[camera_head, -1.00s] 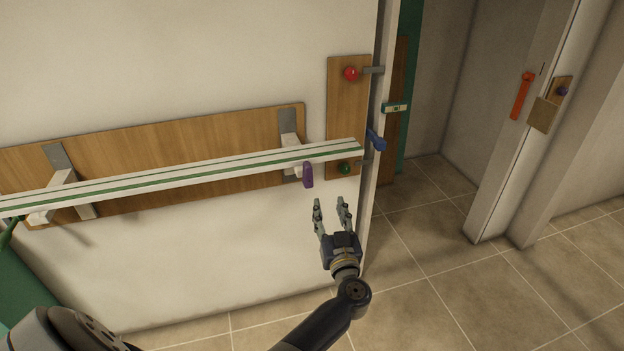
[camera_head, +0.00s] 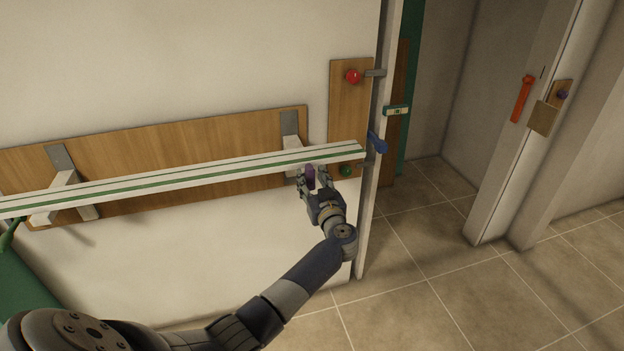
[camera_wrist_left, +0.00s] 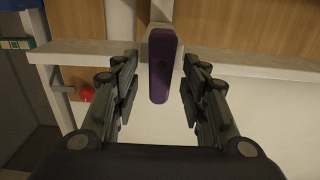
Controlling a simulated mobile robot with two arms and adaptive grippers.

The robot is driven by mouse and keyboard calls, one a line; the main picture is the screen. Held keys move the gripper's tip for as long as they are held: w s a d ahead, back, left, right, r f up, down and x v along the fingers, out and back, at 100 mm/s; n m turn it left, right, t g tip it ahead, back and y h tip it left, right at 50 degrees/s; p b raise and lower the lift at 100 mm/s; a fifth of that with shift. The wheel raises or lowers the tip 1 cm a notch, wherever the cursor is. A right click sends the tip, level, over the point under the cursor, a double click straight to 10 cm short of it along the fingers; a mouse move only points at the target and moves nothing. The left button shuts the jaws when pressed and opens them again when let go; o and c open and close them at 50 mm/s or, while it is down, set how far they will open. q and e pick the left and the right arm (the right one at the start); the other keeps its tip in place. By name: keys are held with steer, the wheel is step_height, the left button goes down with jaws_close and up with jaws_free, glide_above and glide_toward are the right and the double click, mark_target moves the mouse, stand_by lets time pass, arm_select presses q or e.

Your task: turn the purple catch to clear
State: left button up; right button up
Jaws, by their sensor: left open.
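The purple catch (camera_head: 310,177) hangs at the right bracket of the white rail, partly hidden by my gripper in the head view. In the left wrist view the purple catch (camera_wrist_left: 162,66) is upright, its long end pointing down between my fingers. My left gripper (camera_head: 315,175) is open, with one finger on each side of the catch. In the left wrist view a gap shows between the catch and each finger of the gripper (camera_wrist_left: 160,92). My right gripper is not in view.
A white rail with green stripes (camera_head: 180,177) runs across a wooden board (camera_head: 200,135). To the right are a red knob (camera_head: 353,76), a green knob (camera_head: 346,170) and a blue handle (camera_head: 377,143) at the panel's edge. Tiled floor (camera_head: 440,290) lies open at the right.

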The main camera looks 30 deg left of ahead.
arm_select(q)
steer(key=shift+w+a, duration=0.1)
steer(key=shift+a, duration=0.05)
steer(key=shift+c, duration=0.3)
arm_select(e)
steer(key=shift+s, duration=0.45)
arm_select(q)
jaws_close()
